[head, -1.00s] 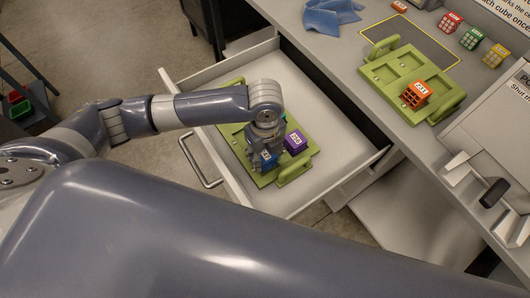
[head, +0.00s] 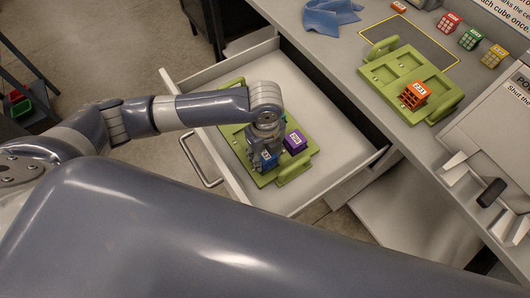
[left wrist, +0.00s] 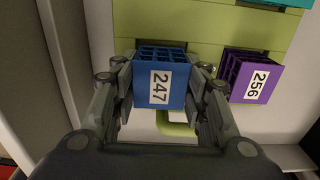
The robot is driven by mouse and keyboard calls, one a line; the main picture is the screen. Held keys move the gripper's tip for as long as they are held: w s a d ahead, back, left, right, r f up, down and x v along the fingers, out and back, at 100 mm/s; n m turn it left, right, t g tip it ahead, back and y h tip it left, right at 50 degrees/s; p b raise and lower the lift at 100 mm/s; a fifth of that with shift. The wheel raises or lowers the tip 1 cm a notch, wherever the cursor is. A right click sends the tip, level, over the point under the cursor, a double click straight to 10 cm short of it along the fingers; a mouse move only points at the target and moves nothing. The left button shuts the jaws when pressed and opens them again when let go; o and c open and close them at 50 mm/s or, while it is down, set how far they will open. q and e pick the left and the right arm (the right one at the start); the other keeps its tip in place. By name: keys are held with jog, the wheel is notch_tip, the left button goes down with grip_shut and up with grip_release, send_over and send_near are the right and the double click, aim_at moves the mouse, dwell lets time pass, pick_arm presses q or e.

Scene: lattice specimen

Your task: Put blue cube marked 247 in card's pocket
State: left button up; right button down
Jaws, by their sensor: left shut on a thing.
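The blue cube marked 247 (head: 268,160) is between the fingers of my left gripper (head: 265,161). In the left wrist view the cube (left wrist: 160,82) shows its white 247 label, with a finger pressed on each side, so the gripper (left wrist: 160,90) is shut on it. The cube is at the near end of a green pocketed card (head: 232,138) lying in the open drawer. I cannot tell whether the cube sits in a pocket or just above it. A purple cube marked 256 (head: 295,141) stands on the card, right of my gripper. My right gripper is not in view.
The drawer (head: 345,172) has bare floor around the card. On the bench, a second green card (head: 380,75) holds an orange cube (head: 414,95). Several coloured cubes and a blue cloth (head: 330,15) lie behind. A grey machine (head: 490,130) stands at right.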

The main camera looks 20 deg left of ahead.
aim_at(265, 154)
pick_arm(q)
jog(key=shift+f+b, duration=0.3)
jog(key=shift+f, duration=0.6)
dwell(0.4)
jog(key=o, duration=1.1)
jog(key=shift+c, duration=0.2)
jog(key=o, duration=0.5)
jog(key=shift+r, duration=0.15)
notch_tip(265, 154, up, 5)
jog(key=p, duration=0.6)
